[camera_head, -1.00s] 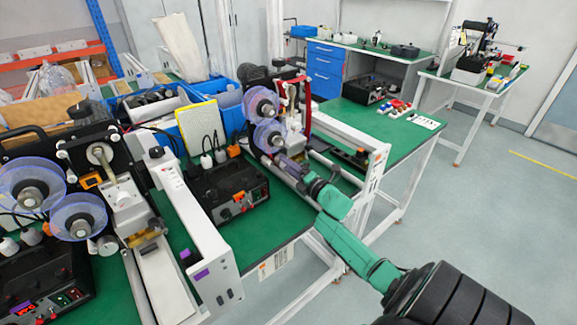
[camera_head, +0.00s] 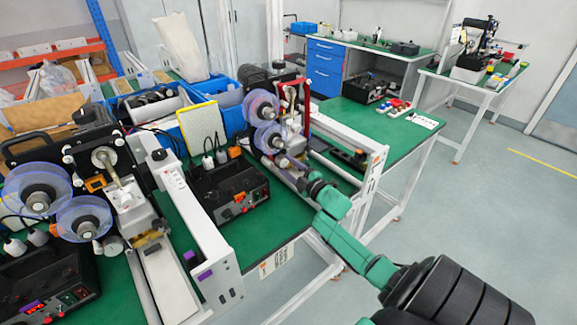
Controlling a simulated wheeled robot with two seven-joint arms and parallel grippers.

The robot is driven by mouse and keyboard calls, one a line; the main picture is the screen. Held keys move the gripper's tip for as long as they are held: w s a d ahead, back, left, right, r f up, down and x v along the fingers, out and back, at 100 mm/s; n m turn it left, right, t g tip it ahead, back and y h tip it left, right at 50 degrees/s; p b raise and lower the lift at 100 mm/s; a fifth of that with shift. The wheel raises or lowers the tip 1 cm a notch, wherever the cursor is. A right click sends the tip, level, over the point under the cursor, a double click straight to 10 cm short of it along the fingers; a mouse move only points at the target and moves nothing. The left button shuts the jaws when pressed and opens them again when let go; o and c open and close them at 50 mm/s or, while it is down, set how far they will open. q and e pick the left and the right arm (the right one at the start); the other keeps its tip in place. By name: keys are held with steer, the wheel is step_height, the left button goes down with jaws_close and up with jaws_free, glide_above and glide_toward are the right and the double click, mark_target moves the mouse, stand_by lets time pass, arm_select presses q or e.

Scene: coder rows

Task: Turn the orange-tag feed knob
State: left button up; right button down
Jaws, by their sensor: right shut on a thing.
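The machine with the orange tag (camera_head: 377,157) stands in the middle of the green bench, with two blue-purple reels (camera_head: 262,105) on its front. My right arm comes in from the lower right, and my right gripper (camera_head: 287,166) is at the front of this machine, just below the lower reel. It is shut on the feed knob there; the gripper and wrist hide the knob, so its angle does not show. My left gripper is not in view.
A similar machine with a purple tag (camera_head: 204,271) stands at the near left, with its own reels (camera_head: 84,218). A black control box (camera_head: 229,193) sits between the machines. A white rail (camera_head: 340,143) runs beside my right wrist. Open floor lies to the right.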

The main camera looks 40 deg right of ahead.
steer(key=shift+f+m, duration=0.1)
steer(key=shift+m, duration=0.2)
steer(key=shift+c, duration=1.4)
jaws_free()
steer(key=s+b, duration=0.1)
steer(key=s, duration=1.3)
steer(key=shift+s+a, duration=0.2)
steer(key=shift+s, duration=0.15)
